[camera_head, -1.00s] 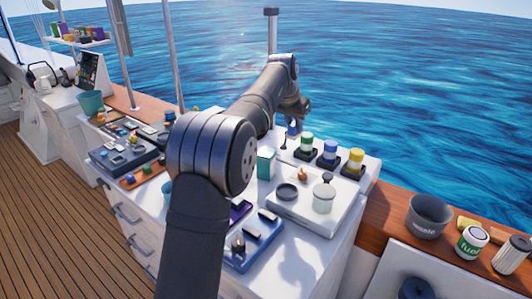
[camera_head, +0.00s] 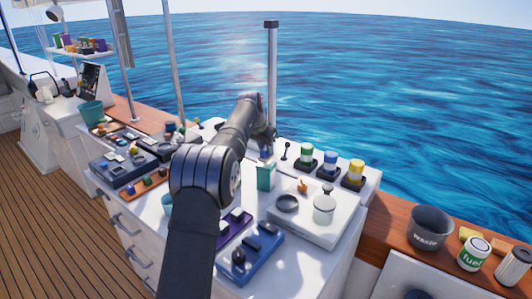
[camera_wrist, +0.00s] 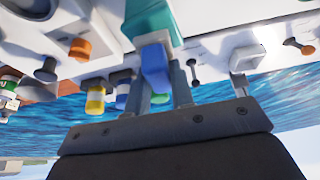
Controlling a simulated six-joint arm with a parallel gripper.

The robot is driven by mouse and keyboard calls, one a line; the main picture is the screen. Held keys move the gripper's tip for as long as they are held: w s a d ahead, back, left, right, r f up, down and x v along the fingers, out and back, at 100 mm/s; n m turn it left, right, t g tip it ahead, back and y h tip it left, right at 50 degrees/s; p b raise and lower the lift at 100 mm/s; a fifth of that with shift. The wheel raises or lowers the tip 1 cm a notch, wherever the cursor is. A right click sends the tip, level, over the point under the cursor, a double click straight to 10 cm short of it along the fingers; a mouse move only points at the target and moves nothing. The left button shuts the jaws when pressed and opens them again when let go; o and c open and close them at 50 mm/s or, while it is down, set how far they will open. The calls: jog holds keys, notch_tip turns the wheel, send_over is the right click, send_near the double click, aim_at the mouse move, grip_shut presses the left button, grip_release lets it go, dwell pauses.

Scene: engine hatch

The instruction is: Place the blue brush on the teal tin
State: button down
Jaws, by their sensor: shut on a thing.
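The teal tin (camera_head: 265,178) stands upright on the white counter in the head view. It also shows at the top of the wrist view (camera_wrist: 150,18), where the scene appears upside down. My gripper (camera_wrist: 160,82) is shut on the blue brush (camera_wrist: 155,68), which sits between its two fingers. The brush lines up with the tin's end in the wrist view. In the head view my gripper (camera_head: 266,138) is just above the tin, with a bit of blue below it. I cannot tell whether brush and tin touch.
Green, blue (camera_head: 330,160) and yellow (camera_head: 355,172) banded jars stand in dark holders to the right. A blue tray (camera_head: 252,247) lies nearer. A pole (camera_head: 271,75) rises behind.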

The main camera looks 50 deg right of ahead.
jog(key=shift+f, duration=0.7)
jog(key=shift+f, duration=0.1)
jog(key=c, duration=1.3)
grip_release()
jog(key=shift+f, duration=0.1)
jog(key=shift+o, duration=0.2)
jog(key=v, duration=1.2)
jog(key=shift+r, duration=0.25)
